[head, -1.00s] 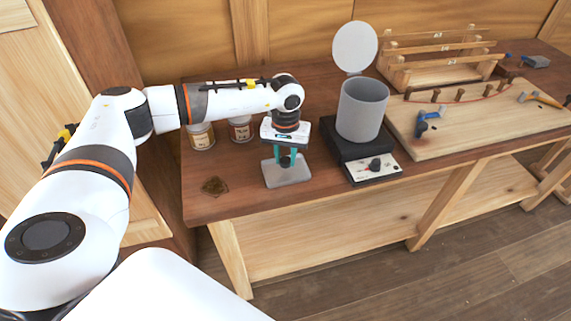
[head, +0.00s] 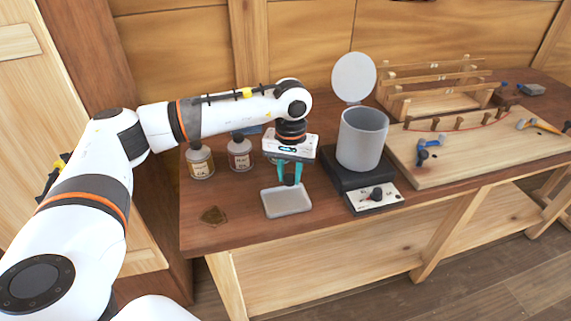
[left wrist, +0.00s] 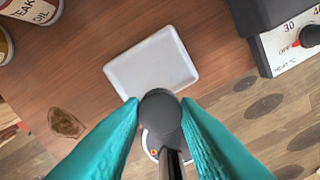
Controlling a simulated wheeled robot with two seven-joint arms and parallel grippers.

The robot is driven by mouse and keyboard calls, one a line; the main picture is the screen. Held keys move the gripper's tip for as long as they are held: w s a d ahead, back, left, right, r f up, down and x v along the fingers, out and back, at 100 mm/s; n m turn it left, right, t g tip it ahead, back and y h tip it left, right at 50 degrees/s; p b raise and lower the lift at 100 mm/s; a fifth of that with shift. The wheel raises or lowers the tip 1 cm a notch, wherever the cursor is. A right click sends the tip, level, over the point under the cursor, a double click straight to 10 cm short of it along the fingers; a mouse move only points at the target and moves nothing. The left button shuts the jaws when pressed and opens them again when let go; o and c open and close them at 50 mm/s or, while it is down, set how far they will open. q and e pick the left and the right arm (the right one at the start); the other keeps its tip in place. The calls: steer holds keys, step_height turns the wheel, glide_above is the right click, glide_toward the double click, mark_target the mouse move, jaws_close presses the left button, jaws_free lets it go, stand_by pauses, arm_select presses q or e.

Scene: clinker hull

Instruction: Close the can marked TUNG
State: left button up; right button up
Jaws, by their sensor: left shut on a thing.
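My left gripper (head: 289,183) points down above the pale tray (head: 287,203), with its teal fingers shut on a dark, round, cap-like piece (left wrist: 160,108). The piece is clear of the tray in the head view. Two cans with dark tops, a left can (head: 200,162) and a middle can (head: 239,154), stand behind and left of the gripper. A third can (head: 270,157) is mostly hidden behind my gripper. The left wrist view shows a can reading TEAK OIL (left wrist: 32,10). I cannot read TUNG on any can. My right gripper is not in view.
A grey pot (head: 362,140) with its round lid (head: 354,77) raised stands on a black heater (head: 375,197) to the right. A brown patch-like thing (head: 213,215) lies left of the tray. A board with tools (head: 470,150) is farther right.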

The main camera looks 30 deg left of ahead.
arm_select(q)
steer(key=s+d+f+m, duration=0.2)
steer(key=s+d+m, duration=0.2)
steer(key=s+d, duration=0.7)
steer(key=s, duration=0.2)
steer(key=shift+s+d, duration=0.25)
steer(key=shift+s, duration=0.05)
